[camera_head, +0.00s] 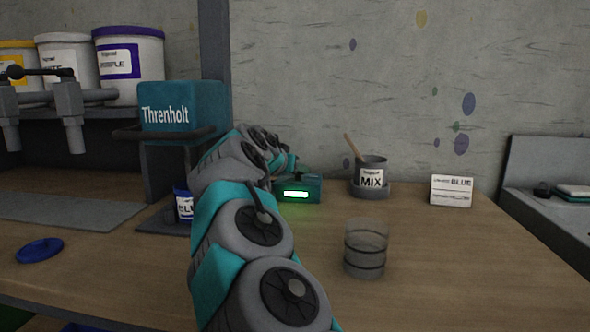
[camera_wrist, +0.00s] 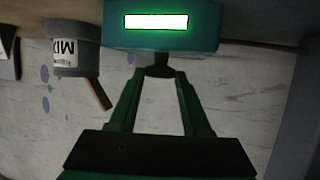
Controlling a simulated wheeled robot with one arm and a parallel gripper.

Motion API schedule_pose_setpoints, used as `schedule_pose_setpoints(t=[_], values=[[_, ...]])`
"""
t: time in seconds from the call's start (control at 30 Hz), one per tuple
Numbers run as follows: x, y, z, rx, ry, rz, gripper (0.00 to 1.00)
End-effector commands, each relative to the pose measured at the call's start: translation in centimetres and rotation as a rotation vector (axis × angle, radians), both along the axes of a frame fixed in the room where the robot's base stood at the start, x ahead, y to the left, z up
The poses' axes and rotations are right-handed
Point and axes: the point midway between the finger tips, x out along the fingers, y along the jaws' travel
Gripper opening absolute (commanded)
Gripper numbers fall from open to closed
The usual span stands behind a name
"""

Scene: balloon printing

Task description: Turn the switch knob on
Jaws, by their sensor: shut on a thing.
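The switch knob (camera_wrist: 158,71) is a small dark knob on the teal box (camera_wrist: 200,37). My gripper (camera_wrist: 158,74) is shut on the knob, with one green finger on each side of it. The box's display (camera_wrist: 156,21) glows white with a green rim. In the head view the teal box (camera_head: 312,190) stands on the table behind my arm, its display (camera_head: 296,194) lit and green light on the tabletop. My arm hides the box's left part there. The fingers are hard to make out in that view.
A grey MIX pot (camera_head: 371,179) with a wooden stick stands right of the box. A clear cup (camera_head: 366,250) stands nearer, right of my arm. A white BLUE card (camera_head: 451,191) is farther right. A blue-labelled can (camera_head: 183,203) sits left under the Threnholt machine (camera_head: 183,108).

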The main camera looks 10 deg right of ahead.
Motion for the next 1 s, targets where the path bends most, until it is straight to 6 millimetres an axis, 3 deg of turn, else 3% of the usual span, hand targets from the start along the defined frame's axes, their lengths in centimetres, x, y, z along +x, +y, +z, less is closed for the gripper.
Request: schedule_pose_setpoints(t=[0.63,0.67,0.9,1.0], values=[[0.07,0.13,-0.03,0.0,0.0,-0.027,0.0],[0.06,0.13,-0.04,0.0,0.0,-0.027,0.49],[0.05,0.11,-0.01,0.0,0.0,-0.027,0.76],[0.04,0.1,-0.01,0.0,0.0,-0.027,0.78]])
